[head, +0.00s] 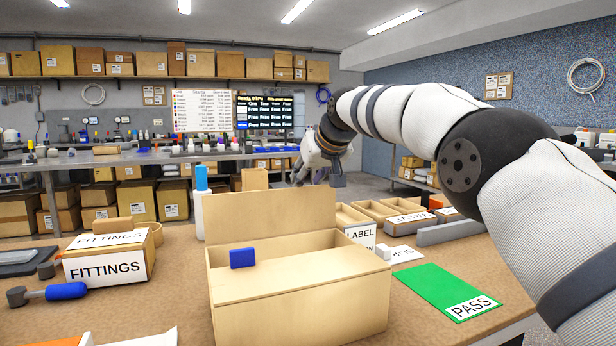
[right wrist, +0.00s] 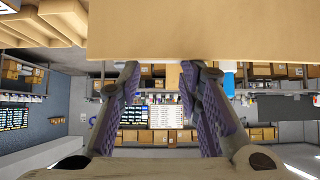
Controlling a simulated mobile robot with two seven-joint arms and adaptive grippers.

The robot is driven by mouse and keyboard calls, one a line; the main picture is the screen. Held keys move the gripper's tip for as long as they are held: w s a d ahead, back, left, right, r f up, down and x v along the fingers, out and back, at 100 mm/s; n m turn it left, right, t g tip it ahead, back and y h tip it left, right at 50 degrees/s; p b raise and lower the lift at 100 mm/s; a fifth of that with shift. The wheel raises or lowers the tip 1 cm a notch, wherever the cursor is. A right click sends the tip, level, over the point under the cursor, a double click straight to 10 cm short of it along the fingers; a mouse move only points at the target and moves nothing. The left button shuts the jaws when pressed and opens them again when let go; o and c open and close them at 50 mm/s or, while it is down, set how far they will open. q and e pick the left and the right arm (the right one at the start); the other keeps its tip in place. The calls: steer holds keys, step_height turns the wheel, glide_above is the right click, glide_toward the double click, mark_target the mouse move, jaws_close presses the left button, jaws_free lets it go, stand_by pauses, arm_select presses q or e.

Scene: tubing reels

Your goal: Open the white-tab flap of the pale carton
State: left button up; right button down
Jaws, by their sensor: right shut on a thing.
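The pale carton (head: 300,318) stands on the brown table in the head view. Its far flap (head: 270,215) stands up, roughly upright; I cannot see a white tab on it. A near flap (head: 310,272) lies over the near part of the top, with a blue tab (head: 242,258) standing at its far edge. My right gripper (head: 305,178) is at the top edge of the raised flap, partly behind it. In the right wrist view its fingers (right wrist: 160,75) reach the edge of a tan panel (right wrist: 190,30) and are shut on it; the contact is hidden. My left gripper is not in view.
A FITTINGS box (head: 105,262) and a blue-handled tool (head: 62,291) are left of the carton. A green PASS mat (head: 440,288), a SLIP block (head: 405,253) and open trays (head: 375,210) are on the right. A blue-capped white bottle (head: 200,200) stands behind the carton.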

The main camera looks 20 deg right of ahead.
steer(key=shift+r, duration=0.6)
steer(key=c, duration=1.2)
jaws_free()
steer(key=shift+o, duration=0.4)
steer(key=shift+f, duration=0.3)
steer(key=v, duration=1.2)
steer(key=shift+s+f, duration=0.1)
